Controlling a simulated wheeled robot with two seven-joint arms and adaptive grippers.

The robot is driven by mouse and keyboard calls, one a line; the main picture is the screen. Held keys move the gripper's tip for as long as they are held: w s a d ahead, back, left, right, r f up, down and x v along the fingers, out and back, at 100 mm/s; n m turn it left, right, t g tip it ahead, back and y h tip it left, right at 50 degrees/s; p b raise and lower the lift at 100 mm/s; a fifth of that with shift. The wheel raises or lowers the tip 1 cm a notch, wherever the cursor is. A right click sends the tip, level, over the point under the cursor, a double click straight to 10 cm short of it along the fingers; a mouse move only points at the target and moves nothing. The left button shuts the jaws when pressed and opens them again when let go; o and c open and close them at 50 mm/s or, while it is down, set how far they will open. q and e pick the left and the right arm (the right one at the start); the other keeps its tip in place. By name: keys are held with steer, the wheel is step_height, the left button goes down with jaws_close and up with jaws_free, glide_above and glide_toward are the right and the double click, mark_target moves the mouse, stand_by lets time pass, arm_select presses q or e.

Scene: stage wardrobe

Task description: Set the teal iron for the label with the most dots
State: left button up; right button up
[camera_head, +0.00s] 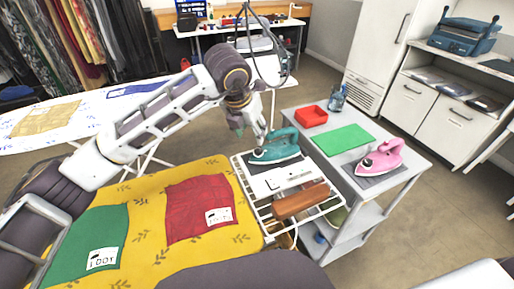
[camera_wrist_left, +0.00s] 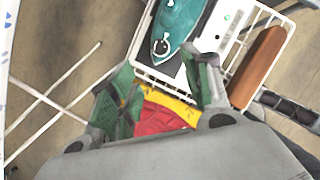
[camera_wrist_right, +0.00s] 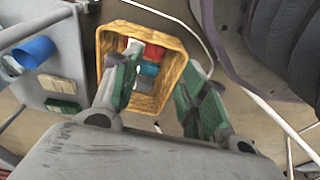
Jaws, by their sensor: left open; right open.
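The teal iron (camera_head: 275,149) lies on a dark pad on the white wire rack at the end of the ironing board. In the left wrist view the iron (camera_wrist_left: 180,28) shows a small round dark-and-white dial (camera_wrist_left: 161,47). My left gripper (camera_wrist_left: 165,92) is open and empty beside it, its fingers just short of the iron. A red cloth (camera_head: 190,195) with a white label (camera_head: 219,215) and a green cloth (camera_head: 85,235) with a white label (camera_head: 102,259) lie on the yellow cover. The label marks are too small to read. My right gripper (camera_wrist_right: 165,88) is open and empty.
A pink iron (camera_head: 380,157), a green mat (camera_head: 342,139) and a red tray (camera_head: 311,116) are on the grey trolley. A brown wooden block (camera_head: 300,201) lies on the rack. A yellow basket (camera_wrist_right: 172,28) with several items is below my right gripper.

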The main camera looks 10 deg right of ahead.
mark_target(258, 150)
arm_select(q)
steer(key=x, duration=0.9)
steer(key=shift+d+f+b, duration=0.15)
steer(key=shift+f+b, duration=0.2)
steer(key=shift+w+d+f, duration=0.1)
steer(key=shift+w+f, duration=0.1)
steer(key=shift+f, duration=0.35)
arm_select(e)
steer(key=shift+a+r, duration=0.25)
steer(key=shift+r, duration=0.35)
steer(key=shift+a+r, duration=0.2)
steer(key=shift+r, duration=0.35)
arm_select(q)
steer(key=c, duration=0.9)
steer(key=shift+c, duration=0.7)
arm_select(e)
steer(key=shift+w+r, duration=0.15)
steer(key=shift+w, duration=0.5)
